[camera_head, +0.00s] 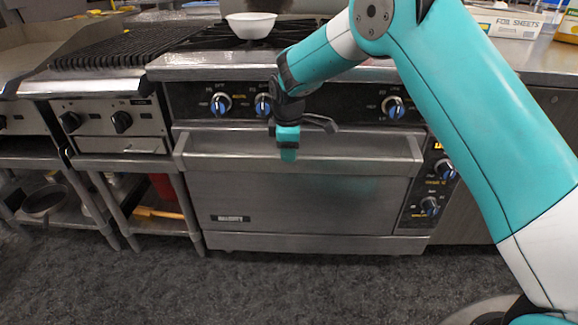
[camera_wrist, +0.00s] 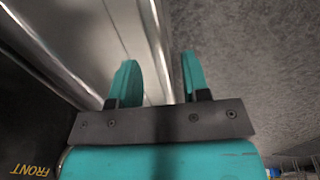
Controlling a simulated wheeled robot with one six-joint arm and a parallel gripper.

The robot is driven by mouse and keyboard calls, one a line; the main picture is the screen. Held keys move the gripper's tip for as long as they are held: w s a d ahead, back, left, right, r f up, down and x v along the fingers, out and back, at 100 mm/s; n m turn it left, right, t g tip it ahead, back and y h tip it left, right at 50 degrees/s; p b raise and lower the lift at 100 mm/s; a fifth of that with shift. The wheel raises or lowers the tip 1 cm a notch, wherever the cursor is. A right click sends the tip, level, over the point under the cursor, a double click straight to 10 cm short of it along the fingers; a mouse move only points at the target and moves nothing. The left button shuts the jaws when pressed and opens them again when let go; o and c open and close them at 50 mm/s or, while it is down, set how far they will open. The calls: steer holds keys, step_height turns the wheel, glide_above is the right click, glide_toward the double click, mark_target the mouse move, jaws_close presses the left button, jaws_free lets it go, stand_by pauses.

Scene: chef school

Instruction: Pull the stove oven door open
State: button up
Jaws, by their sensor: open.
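The stove's oven door (camera_head: 300,205) is a wide steel panel and looks closed. Its long handle (camera_head: 220,150) runs across the top of the door. My gripper (camera_head: 288,153) is at the handle, left of its middle, pointing down. In the wrist view my gripper (camera_wrist: 158,62) has its two teal fingers apart. A bright steel edge, seemingly the handle (camera_wrist: 155,40), passes between the fingers. I cannot tell whether either finger touches it.
Blue-marked knobs (camera_head: 221,104) line the panel above the door. A white bowl (camera_head: 251,25) sits on the stove top. A charbroiler (camera_head: 120,118) stands to the left on an open-shelved stand. The dark floor (camera_head: 250,285) before the oven is clear.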

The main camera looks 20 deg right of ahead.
steer(key=f, duration=0.2)
steer(key=w+f, duration=0.1)
steer(key=f, duration=0.2)
steer(key=shift+d+f+b, duration=0.15)
steer(key=shift+b, duration=0.2)
jaws_close()
